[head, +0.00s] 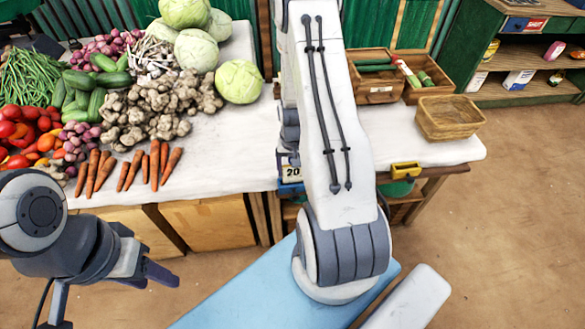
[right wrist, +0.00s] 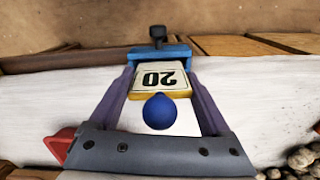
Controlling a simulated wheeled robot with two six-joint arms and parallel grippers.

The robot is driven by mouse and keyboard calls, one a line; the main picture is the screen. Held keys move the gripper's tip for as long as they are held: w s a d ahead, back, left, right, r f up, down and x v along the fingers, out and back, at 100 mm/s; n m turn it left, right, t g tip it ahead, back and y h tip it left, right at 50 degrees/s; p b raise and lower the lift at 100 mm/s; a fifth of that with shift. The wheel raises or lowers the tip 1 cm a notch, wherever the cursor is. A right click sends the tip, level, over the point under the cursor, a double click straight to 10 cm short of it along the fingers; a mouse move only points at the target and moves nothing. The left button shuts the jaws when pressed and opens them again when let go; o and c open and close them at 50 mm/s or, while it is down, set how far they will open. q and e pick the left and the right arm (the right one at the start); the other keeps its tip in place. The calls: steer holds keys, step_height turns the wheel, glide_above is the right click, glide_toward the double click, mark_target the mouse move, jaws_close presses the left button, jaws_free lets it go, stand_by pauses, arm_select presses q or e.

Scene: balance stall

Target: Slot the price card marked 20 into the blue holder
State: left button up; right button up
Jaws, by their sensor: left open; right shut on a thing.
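The price card marked 20 (right wrist: 160,79) is pale with black digits, upside down in the right wrist view. It also shows beside my forearm in the head view (head: 292,172). My right gripper (right wrist: 163,75) is shut on the card, with a purple finger on each side. A round blue knob (right wrist: 167,111) lies between the fingers. The blue holder (right wrist: 175,51) is at the card's far edge, at the table front; how deep the card sits in it I cannot tell. My left gripper (head: 162,277) is open and empty at the lower left, away from the table.
A white-topped table (head: 225,140) carries vegetables on the left and baskets (head: 450,118) on the right. A yellow holder (head: 405,170) is on its front edge. A red object (right wrist: 60,145) shows at the wrist view's left. Open floor lies to the right.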

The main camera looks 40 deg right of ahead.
steer(key=shift+f, duration=0.45)
steer(key=shift+f+b, duration=0.3)
steer(key=shift+b, duration=0.35)
steer(key=shift+f+b, duration=0.45)
steer(key=shift+b, duration=0.75)
steer(key=shift+r, duration=0.2)
steer(key=o, duration=1.1)
steer(key=shift+o, duration=0.2)
steer(key=shift+r+p, duration=0.1)
steer(key=shift+p, duration=0.2)
